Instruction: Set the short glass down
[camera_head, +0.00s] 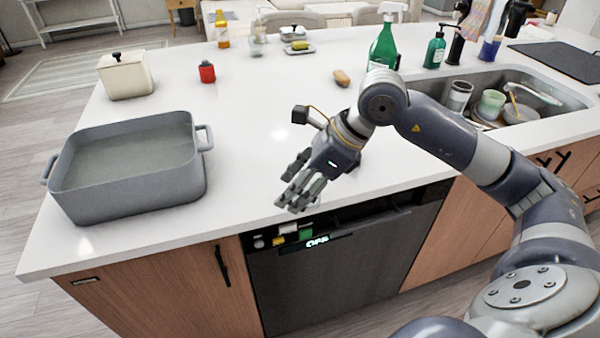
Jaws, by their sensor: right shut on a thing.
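My right gripper (303,190) is low over the front edge of the white island counter, above the dishwasher. Its fingers are closed around a clear thing, taken to be the short glass, which is very hard to make out between and below them. I cannot tell whether its base touches the counter. My left gripper is not in view.
A grey roasting pan (130,205) stands at the left. A white canister (125,76) and a red timer (207,72) are behind it. A green bottle (383,48) and the sink (570,98) with dishes are at right. The counter (250,130) is clear between pan and gripper.

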